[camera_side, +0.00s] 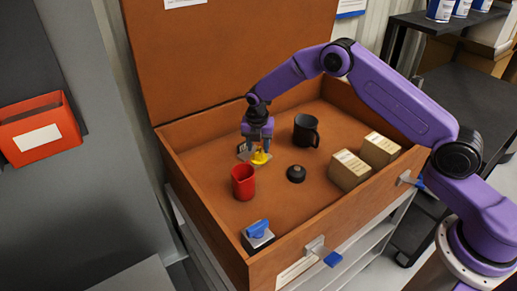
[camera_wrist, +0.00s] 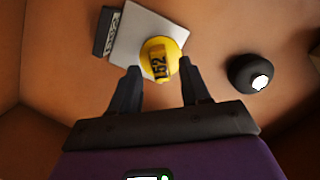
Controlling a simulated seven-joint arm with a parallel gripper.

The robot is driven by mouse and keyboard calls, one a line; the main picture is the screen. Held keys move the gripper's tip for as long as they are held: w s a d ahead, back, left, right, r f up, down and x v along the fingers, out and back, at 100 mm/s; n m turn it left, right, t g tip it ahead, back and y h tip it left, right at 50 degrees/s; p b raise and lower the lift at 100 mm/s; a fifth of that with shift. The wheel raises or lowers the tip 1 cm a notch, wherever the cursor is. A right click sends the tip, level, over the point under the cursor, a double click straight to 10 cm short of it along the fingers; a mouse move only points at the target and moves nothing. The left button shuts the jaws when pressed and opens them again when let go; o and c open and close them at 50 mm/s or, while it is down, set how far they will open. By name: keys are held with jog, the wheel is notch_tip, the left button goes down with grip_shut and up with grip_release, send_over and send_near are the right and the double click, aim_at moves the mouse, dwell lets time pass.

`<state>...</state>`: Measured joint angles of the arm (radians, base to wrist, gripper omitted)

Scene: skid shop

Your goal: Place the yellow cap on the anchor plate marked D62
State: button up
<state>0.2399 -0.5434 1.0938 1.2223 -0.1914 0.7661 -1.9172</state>
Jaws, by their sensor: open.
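The yellow cap (camera_side: 260,158) is in the wooden box, and it shows in the wrist view (camera_wrist: 160,55) with a dark number that looks like 152. In the wrist view it overlaps the right part of a light grey square plate (camera_wrist: 135,30). Contact between them is hard to judge. A dark tag (camera_wrist: 106,32) at the plate's left edge carries a label I cannot read clearly. My gripper (camera_wrist: 160,69) is open, its fingertips on either side of the cap's near edge. In the side view my gripper (camera_side: 257,143) is right above the cap and partly hides the plate.
A red cup (camera_side: 243,182), a black mug (camera_side: 306,130) and a black round knob (camera_side: 296,173) stand close by. Cardboard boxes (camera_side: 350,170) are at right. A blue-topped piece on a grey plate (camera_side: 257,235) sits in the near corner. Box walls surround everything.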

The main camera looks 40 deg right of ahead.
aim_at(257, 154)
notch_tip(257, 154, up, 10)
jog(key=s+a, duration=0.1)
jog(key=s+a+r+m, duration=0.4)
jog(key=s+r, duration=0.2)
jog(key=s, duration=0.5)
jog(key=s+d+r+m, duration=0.1)
jog(key=s+d+m, duration=0.2)
jog(key=s, duration=0.8)
jog(key=s+d+r+m+y, duration=0.1)
jog(key=s+d+m, duration=0.2)
jog(key=s, duration=0.8)
jog(key=s+d+r+m+g, duration=0.1)
jog(key=s+d+r+m, duration=0.1)
jog(key=s, duration=0.9)
jog(key=shift+d+m+y, duration=0.3)
jog(key=shift+d+m, duration=0.2)
jog(key=shift+m, duration=0.7)
